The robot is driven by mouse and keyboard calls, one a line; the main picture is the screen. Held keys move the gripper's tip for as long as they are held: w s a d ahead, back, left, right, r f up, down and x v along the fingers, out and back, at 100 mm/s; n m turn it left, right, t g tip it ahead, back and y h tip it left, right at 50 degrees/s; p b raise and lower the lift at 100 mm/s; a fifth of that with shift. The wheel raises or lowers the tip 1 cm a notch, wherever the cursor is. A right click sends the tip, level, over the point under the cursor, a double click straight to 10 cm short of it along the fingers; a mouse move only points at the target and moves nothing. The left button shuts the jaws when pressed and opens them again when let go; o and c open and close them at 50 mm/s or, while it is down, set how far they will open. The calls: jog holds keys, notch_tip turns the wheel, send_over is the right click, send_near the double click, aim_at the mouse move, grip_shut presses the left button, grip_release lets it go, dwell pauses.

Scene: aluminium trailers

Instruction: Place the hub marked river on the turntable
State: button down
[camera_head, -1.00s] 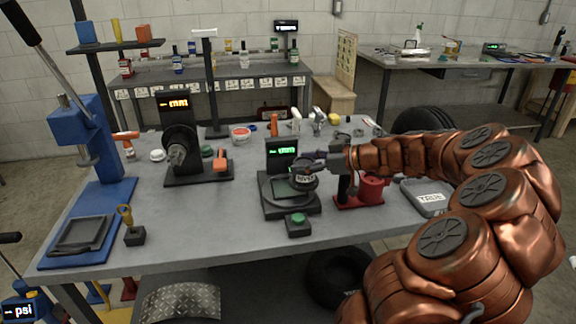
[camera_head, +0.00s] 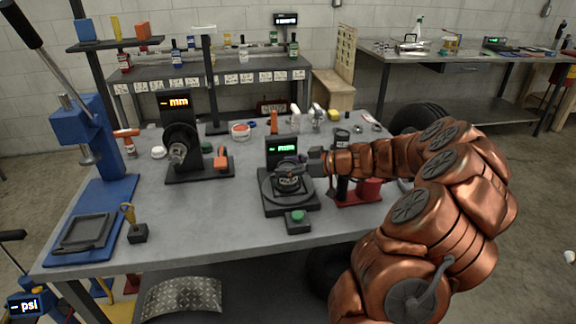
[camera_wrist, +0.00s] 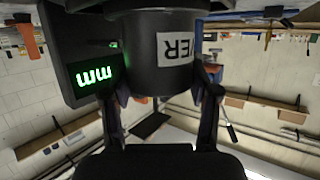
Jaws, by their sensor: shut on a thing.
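The hub marked river (camera_head: 288,182) is a dark round piece. The turntable (camera_head: 304,193) is a dark disc on a square black base with a green-lit display. The hub is over the disc, roughly central; I cannot tell whether it touches.
A green button box (camera_head: 297,222) stands in front of the turntable. A red stand (camera_head: 358,195) is close on the right, below my arm. A black gauge with an orange display (camera_head: 176,102) is to the left.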

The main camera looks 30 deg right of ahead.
jog(key=shift+f+b, duration=0.1)
jog(key=shift+b, duration=0.2)
jog(key=shift+c, duration=1.4)
grip_release()
jog(key=shift+p, duration=0.3)
jog(key=b+v, duration=0.2)
jog(key=v, duration=1)
